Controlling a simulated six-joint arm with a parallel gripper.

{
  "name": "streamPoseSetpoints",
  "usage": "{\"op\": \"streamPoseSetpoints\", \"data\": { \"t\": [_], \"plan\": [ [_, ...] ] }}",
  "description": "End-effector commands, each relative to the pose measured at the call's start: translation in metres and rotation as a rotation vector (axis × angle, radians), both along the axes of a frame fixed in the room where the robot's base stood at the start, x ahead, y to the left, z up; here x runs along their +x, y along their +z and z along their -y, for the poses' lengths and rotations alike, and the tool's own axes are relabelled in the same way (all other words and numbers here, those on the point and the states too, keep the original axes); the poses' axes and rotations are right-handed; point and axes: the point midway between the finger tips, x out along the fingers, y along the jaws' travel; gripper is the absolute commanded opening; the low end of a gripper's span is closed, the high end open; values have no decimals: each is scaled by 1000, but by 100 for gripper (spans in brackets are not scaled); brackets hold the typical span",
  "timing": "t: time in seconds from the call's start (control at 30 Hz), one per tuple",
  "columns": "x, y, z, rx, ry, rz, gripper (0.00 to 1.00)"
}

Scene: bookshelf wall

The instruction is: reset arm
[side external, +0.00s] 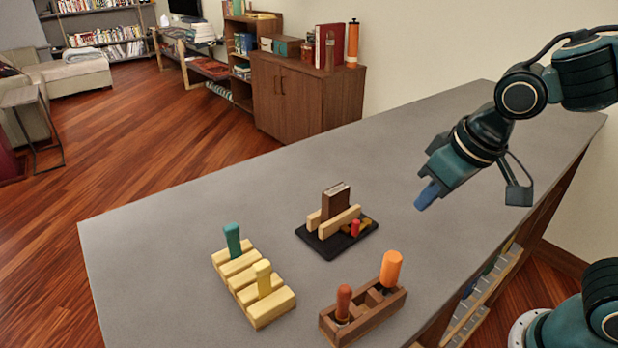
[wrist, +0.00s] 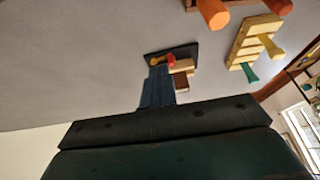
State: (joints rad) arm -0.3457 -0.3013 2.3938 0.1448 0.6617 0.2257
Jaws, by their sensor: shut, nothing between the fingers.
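My gripper (side external: 427,195) is shut and empty, held above the grey table to the right of the black tray. Its blue fingers (wrist: 158,86) are together in the wrist view, where they overlap part of the tray's image. The black tray (side external: 330,248) bears a brown book-like block (side external: 335,201) standing between two light wooden bars (side external: 340,222). My gripper is apart from all of these.
A pale slotted rack (side external: 240,265) holds a green peg (side external: 232,240) and a yellow peg (side external: 263,279). A dark wooden rack (side external: 375,313) holds an orange peg (side external: 390,269) and a red-brown peg (side external: 343,303). The grey table (side external: 420,135) is clear at the back and left.

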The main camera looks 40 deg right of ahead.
Motion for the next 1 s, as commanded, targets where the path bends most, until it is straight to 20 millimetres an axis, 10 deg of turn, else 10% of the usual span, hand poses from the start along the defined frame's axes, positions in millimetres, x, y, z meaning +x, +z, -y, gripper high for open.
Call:
{"op": "streamPoseSetpoints", "data": {
  "t": [0.4,0.83,1.0],
  "plan": [
    [-63,34,52,5,-18,67,0],
    [-94,40,65,-15,-12,94,0],
    [-93,42,63,-15,3,91,31]
  ]
}}
